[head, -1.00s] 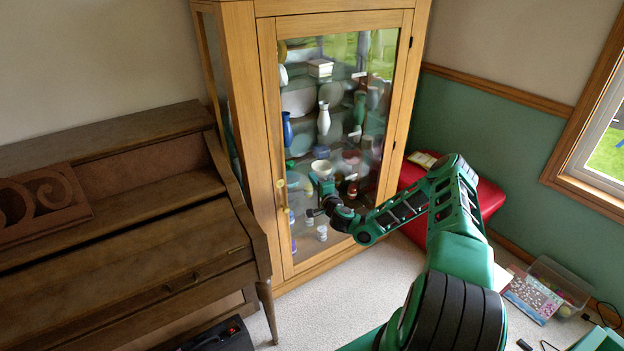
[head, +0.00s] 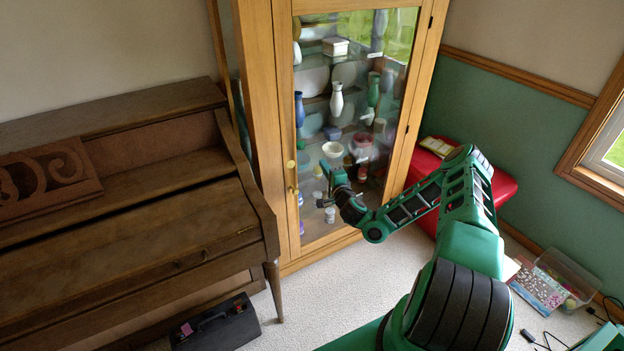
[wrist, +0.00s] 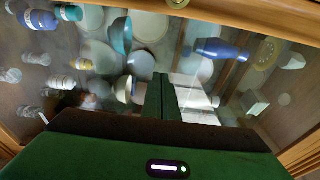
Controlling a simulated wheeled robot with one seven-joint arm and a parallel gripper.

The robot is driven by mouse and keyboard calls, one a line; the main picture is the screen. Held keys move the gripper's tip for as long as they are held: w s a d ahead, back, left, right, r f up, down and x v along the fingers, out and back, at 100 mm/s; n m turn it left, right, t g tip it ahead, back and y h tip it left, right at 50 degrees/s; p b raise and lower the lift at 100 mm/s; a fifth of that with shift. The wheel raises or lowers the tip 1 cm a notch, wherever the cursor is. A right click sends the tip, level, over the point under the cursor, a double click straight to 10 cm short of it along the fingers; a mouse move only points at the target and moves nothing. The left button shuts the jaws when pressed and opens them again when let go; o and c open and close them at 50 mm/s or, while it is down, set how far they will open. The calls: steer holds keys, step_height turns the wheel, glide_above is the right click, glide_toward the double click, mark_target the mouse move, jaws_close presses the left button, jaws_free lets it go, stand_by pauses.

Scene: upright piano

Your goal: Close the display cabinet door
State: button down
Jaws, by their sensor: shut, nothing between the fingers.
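The display cabinet (head: 257,120) is tall, wooden and stands between the piano and the wall corner. Its glass door (head: 322,240) has a wooden frame and a brass handle (head: 292,178) on the left side. The door looks flush or almost flush with the cabinet front; I cannot tell whether a small gap is left. My gripper (head: 326,184) is in front of the lower glass, to the right of the handle. In the wrist view my fingers (wrist: 164,95) are together with nothing between them, facing the glass. I cannot tell whether they touch it.
Vases, including a white vase (head: 336,100), and bowls stand on shelves behind the glass. An upright piano (head: 130,210) is at left, with a black case (head: 215,325) on the carpet below. A red bench (head: 498,186) and a clear bin (head: 565,278) are at right.

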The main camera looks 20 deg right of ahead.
steer(key=s+a, duration=0.3)
steer(key=a, duration=0.4)
steer(key=shift+f, duration=0.4)
steer(key=shift+s+a, duration=0.1)
